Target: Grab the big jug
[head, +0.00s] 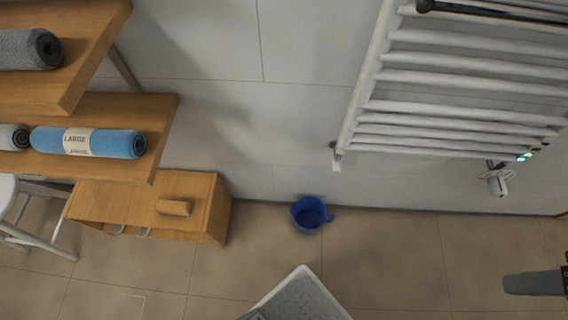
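A blue jug (311,214) stands on the tiled floor close to the wall, near the middle of the head view. Its open top faces up and its handle points right. What seems to be part of my gripper (535,284), a dark grey piece, enters at the right edge. It is well to the right of the jug and apart from it. The rest of it is cut off by the frame, so I cannot tell whether it is open or shut.
A wooden cabinet (208,205) and shelves (150,112) with rolled towels stand at left. A white stool (40,238) is at the far left. A white towel radiator (440,75) hangs above right. A white, speckled object (302,292) is at the bottom. Floor right of the jug is clear.

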